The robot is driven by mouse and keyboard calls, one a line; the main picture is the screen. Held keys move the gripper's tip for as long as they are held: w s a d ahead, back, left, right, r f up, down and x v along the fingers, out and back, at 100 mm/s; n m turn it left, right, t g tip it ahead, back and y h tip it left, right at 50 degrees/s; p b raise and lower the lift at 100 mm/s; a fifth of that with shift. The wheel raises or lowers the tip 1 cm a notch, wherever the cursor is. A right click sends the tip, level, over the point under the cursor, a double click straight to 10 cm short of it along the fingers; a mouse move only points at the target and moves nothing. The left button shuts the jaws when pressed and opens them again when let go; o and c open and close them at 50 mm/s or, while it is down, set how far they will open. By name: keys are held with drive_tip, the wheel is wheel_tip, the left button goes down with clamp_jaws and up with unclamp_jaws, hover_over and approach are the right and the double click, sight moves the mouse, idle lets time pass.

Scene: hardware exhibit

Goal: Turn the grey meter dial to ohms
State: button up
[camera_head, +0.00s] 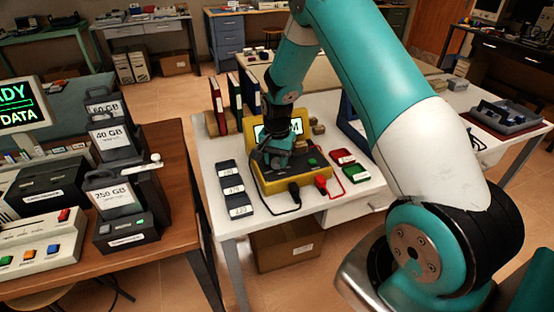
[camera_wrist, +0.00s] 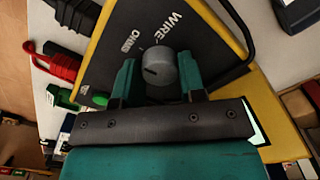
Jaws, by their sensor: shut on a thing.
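The yellow meter (camera_head: 318,182) with a black face stands on the white table. My gripper (camera_head: 277,160) is down over its face and hides the dial in the head view. In the wrist view the grey dial (camera_wrist: 160,68) sits between the two teal fingers of my gripper (camera_wrist: 158,80), which are shut on its sides. The labels OHMS (camera_wrist: 128,44) and WIRE (camera_wrist: 172,22) show on the panel beyond the dial. A dark mark is on the dial's face; I cannot tell surely which label it points to.
Black and red plugs with leads (camera_head: 321,182) are at the meter's front. A wooden desk (camera_head: 160,245) with drives is further left.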

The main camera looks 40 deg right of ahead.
sight(277, 160)
drive_tip(key=shift+m, duration=0.4)
drive_tip(key=o, duration=0.9)
drive_tip(key=shift+r, duration=0.1)
wheel_tip(277, 160, up, 17)
drive_tip(key=shift+r+b, duration=0.15)
drive_tip(key=shift+b, duration=0.75)
